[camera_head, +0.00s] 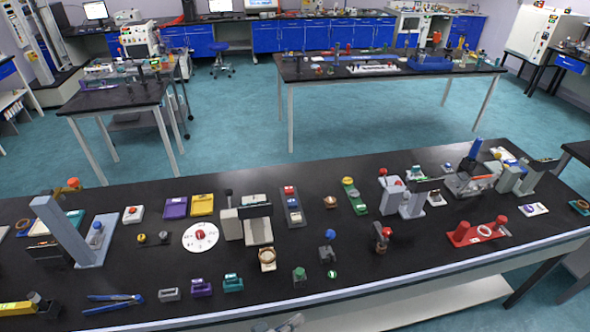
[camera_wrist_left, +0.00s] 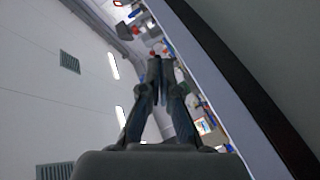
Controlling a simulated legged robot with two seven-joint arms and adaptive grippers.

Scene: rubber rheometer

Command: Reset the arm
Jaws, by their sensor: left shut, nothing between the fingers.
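My left gripper (camera_head: 284,325) shows only as a small grey piece at the bottom edge of the head view, in front of the table's front edge. In the left wrist view the same gripper (camera_wrist_left: 158,72) has its two dark fingers together at the tips, with nothing between them. It is apart from the things on the table. My right gripper is not in view.
A long black table (camera_head: 340,275) spans the front, crowded with small instruments, coloured blocks and a red stand (camera_head: 478,231). Its front edge (camera_head: 400,273) lies just beyond my left gripper. The left wrist view is tilted and shows ceiling lights (camera_wrist_left: 113,66).

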